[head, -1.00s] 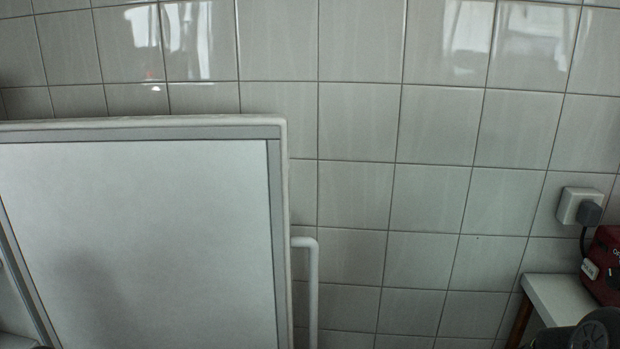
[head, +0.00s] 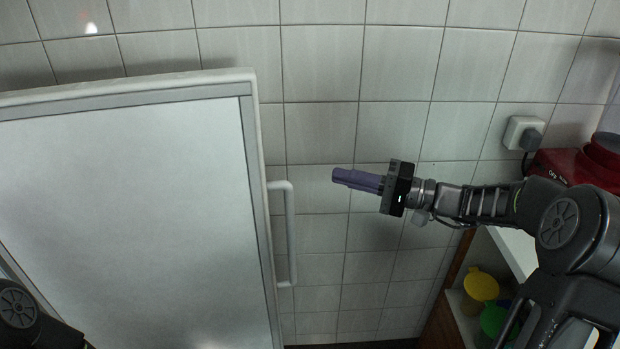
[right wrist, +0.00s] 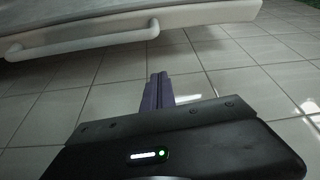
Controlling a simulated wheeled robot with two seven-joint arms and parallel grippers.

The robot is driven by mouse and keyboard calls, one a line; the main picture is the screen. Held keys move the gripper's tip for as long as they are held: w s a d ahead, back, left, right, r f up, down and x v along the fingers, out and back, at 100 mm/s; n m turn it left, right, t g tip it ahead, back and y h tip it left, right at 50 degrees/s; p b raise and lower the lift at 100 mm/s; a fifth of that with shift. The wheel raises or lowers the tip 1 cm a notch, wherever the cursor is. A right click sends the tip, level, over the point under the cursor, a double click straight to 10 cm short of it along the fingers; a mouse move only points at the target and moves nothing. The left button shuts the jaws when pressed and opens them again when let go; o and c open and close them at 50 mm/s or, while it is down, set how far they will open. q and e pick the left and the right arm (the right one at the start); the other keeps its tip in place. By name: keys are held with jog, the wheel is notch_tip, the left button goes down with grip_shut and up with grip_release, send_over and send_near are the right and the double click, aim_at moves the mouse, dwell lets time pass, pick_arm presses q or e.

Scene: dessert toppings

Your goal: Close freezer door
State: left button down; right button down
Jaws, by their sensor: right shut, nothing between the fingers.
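The freezer door (head: 130,210) stands open on the left of the head view. Its pale panel with a grey border faces me. A white bar handle (head: 290,235) sticks out past its right edge. The door (right wrist: 140,18) and handle (right wrist: 85,38) also show across the top of the right wrist view. My right gripper (head: 338,177) is shut and empty, to the right of the handle and apart from it, pointing left. Its purple fingers show together in the right wrist view (right wrist: 158,80). My left gripper is out of view; only a piece of my left arm shows at the lower left.
A tiled wall (head: 400,60) stands behind. At the right are a white counter (head: 515,250), a red appliance (head: 570,165) and a plug in a wall socket (head: 522,132). Yellow (head: 481,285) and green (head: 494,318) containers sit on a shelf below. The gap between gripper and door is clear.

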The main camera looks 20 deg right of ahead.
jog(key=p+x, duration=0.2)
jog(key=x, duration=0.8)
jog(key=s, duration=0.2)
jog(key=s+a, duration=0.1)
jog(key=s, duration=0.1)
jog(key=shift+f, duration=0.2)
